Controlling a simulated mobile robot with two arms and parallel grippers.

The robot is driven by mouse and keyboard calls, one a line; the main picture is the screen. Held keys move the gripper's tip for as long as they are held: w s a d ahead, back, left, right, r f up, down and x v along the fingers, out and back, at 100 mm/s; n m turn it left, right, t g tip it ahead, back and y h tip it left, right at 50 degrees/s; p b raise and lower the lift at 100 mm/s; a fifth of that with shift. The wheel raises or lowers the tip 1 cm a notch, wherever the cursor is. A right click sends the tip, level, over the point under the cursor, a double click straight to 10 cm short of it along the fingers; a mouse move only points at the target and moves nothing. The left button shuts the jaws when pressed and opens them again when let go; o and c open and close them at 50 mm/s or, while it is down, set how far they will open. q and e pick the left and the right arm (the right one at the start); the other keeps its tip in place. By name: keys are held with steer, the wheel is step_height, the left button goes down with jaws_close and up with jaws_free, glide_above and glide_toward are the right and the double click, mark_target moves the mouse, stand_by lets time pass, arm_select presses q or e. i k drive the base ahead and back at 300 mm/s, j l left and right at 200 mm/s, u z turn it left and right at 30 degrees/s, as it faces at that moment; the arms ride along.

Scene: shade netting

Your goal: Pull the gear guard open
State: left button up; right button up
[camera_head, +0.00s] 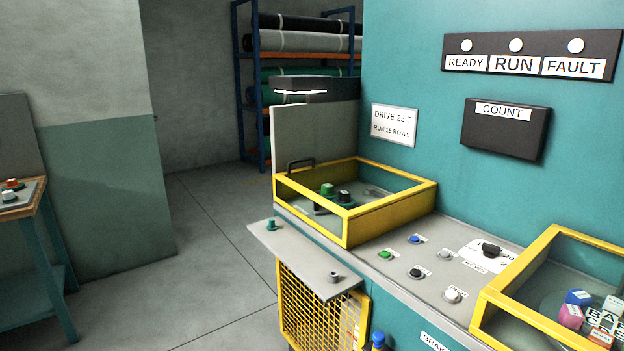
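A yellow-framed guard with clear panels (391,201) sits on the left part of the machine's grey deck. It appears closed over a compartment. A dark handle (300,163) shows at its far left side. Inside are a green knobbed part (327,189) and a black knobbed part (344,196), probably gears or their hubs; their teeth are not clear. Neither of my grippers is in view, and nothing touches the guard.
A grey shelf (290,252) with a green peg part and a small grey part juts out above a yellow mesh panel (318,308). Buttons and a black selector (490,250) lie right of the guard. Another yellow-framed box (510,270) holds lettered blocks. Floor at left is clear.

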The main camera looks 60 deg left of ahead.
mark_target(427, 185)
steer(key=u, duration=1.65)
steer(key=i+j+z, duration=0.2)
steer(key=i, duration=0.05)
